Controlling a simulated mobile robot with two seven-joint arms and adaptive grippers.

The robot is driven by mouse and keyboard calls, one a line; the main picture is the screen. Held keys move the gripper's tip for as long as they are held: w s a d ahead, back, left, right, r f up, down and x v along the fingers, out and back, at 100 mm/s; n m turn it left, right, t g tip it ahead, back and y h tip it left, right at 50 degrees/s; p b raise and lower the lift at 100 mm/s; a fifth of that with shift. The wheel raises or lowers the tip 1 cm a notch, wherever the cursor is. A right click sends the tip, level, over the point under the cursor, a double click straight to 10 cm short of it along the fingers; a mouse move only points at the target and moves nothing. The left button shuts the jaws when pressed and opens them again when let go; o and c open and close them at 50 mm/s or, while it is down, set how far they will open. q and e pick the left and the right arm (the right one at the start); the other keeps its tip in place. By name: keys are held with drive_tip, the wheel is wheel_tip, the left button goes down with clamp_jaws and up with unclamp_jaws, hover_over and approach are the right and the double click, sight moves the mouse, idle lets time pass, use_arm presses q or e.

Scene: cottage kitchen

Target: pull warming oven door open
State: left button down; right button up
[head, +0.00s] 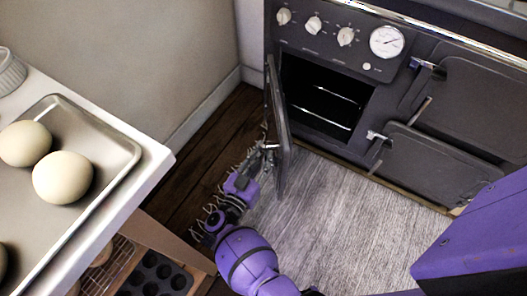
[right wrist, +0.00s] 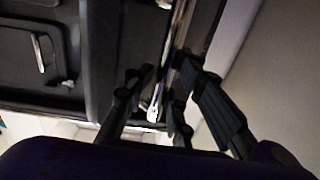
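The warming oven door (head: 278,125) is a dark panel standing swung well out from the range, seen nearly edge-on at the left of its opening. The oven cavity (head: 316,112) behind it shows two rails inside. My right gripper (head: 269,147) is at the outer face of the door, by its handle. In the right wrist view my right gripper (right wrist: 160,82) has its fingers on either side of the bright metal handle (right wrist: 154,106) and looks closed on it; the exact contact is partly hidden. My left gripper is not in view.
The dark range (head: 450,150) has two more shut doors to the right, with knobs and a dial above. A grey rug (head: 330,220) lies in front. A white counter (head: 140,170) with a tray (head: 108,140) of round, pale items is at left, above a shelf with a muffin tin (head: 155,275).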

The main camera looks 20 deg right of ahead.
drive_tip(key=shift+o, duration=0.6)
drive_tip(key=shift+w+r, duration=0.1)
drive_tip(key=shift+r, duration=0.1)
drive_tip(key=shift+w+d, duration=0.15)
drive_tip(key=v, duration=0.7)
drive_tip(key=shift+s+a, duration=0.2)
drive_tip(key=shift+f, duration=0.1)
drive_tip(key=shift+c, duration=0.5)
